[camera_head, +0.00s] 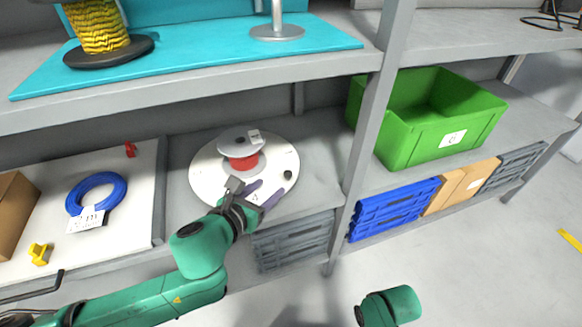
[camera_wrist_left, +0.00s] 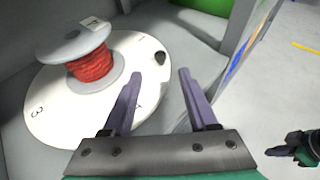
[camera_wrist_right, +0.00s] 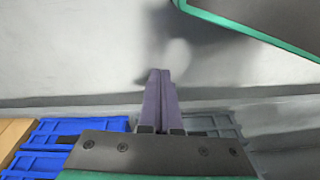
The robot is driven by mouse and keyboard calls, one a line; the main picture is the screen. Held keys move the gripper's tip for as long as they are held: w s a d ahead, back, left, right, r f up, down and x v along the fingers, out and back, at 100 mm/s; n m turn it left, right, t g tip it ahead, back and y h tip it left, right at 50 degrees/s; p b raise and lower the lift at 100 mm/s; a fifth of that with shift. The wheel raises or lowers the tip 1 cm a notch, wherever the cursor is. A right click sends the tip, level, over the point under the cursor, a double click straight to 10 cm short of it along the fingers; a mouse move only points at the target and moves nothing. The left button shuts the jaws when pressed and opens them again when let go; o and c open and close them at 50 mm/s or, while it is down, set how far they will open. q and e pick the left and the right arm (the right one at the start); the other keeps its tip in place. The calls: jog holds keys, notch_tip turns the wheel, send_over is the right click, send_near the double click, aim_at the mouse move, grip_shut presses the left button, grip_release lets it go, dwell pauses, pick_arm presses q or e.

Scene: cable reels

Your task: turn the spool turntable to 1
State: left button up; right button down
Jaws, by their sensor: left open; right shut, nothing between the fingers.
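The spool turntable (camera_head: 212,187) is a white disc on the grey lower shelf. It carries a spool of red cable (camera_head: 246,162) with grey flanges and a small label. A black knob (camera_head: 288,174) stands near its right edge; it also shows in the left wrist view (camera_wrist_left: 160,58). A "3" is readable on the disc (camera_wrist_left: 38,110); another mark by my left finger is partly hidden. My left gripper (camera_head: 263,193) is open over the disc's front right edge, its fingertips just short of the knob in the left wrist view. My right gripper (camera_wrist_right: 160,72) is shut and empty, away from the turntable.
A shelf post (camera_head: 365,130) stands right of the turntable, with a green crate (camera_head: 478,122) beyond it. A blue cable coil (camera_head: 80,182) lies on a white board at left. The upper shelf (camera_head: 190,95) overhangs behind. Folded crates (camera_head: 292,245) sit below.

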aim_at(287, 175)
pick_arm(q)
jog(key=x, duration=0.2)
jog(key=b+x, duration=0.1)
jog(key=x, duration=0.5)
jog(key=shift+s+f+b, duration=0.1)
jog(key=shift+f+b, duration=0.25)
jog(key=shift+b, duration=0.05)
jog(key=b+x, duration=0.1)
jog(key=x, duration=0.3)
jog(key=shift+r, duration=0.15)
grip_shut()
pick_arm(e)
notch_tip(287, 175, up, 7)
jog(key=shift+a+r, duration=0.15)
jog(key=shift+a, duration=0.15)
jog(key=shift+s, duration=0.1)
